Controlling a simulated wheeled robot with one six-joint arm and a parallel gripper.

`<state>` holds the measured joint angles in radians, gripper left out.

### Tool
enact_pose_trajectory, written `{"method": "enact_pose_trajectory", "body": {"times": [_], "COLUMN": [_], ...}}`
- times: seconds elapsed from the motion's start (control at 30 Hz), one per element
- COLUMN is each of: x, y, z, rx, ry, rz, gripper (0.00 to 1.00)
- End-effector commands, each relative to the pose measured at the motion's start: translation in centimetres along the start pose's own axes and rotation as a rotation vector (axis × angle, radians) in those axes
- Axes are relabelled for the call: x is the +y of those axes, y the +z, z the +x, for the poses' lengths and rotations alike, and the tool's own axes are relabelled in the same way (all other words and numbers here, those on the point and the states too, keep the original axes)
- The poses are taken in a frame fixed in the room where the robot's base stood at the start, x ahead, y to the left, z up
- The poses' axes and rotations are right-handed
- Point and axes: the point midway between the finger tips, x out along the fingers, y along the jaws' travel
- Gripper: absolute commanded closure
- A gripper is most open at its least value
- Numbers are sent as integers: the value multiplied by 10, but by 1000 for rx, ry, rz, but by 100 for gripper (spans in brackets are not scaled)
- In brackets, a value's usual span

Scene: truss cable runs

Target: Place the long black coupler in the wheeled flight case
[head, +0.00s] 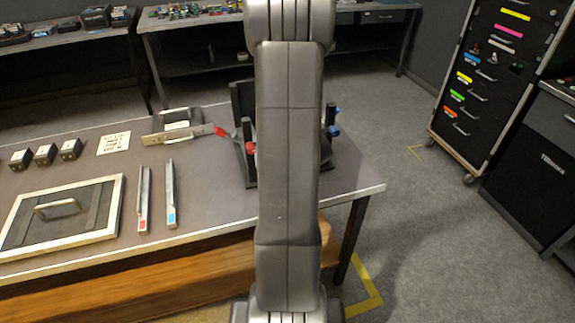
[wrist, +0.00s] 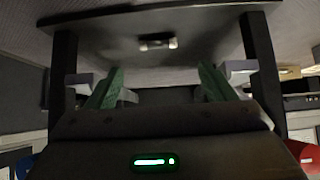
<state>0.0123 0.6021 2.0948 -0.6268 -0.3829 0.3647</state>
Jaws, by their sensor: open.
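My gripper (wrist: 160,85) shows in the wrist view with its two green-padded fingers apart and nothing between them. Beyond the fingers is a dark panel, with a small dark piece with pale ends (wrist: 157,42) on it. I cannot tell whether this piece is the long black coupler. In the head view my arm fills the middle and hides the gripper and part of the table. A black wheeled case with drawers (head: 492,75) and coloured labels stands at the right on castors. I cannot pick out the coupler for sure in the head view.
The grey table (head: 215,205) holds several small black blocks (head: 45,155), a framed panel with a handle (head: 62,215), two narrow strips (head: 170,195) and a black stand (head: 247,165) partly behind my arm. Clear floor (head: 415,215) lies between table and case.

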Motion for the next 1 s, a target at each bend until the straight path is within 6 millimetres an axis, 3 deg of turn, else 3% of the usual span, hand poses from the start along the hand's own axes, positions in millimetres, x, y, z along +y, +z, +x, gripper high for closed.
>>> {"method": "enact_pose_trajectory", "body": {"times": [0.1, 0.37, 0.7, 1.0], "x": [0, 1, 3, 3], "y": [1, 0, 0, 0], "z": [18, 33, 74, 78], "rx": [-1, -1, 0, 0], "ry": [0, 0, 1, 1], "rz": [1, 1, 2, 1], "gripper": [24, 24, 24, 24]}}
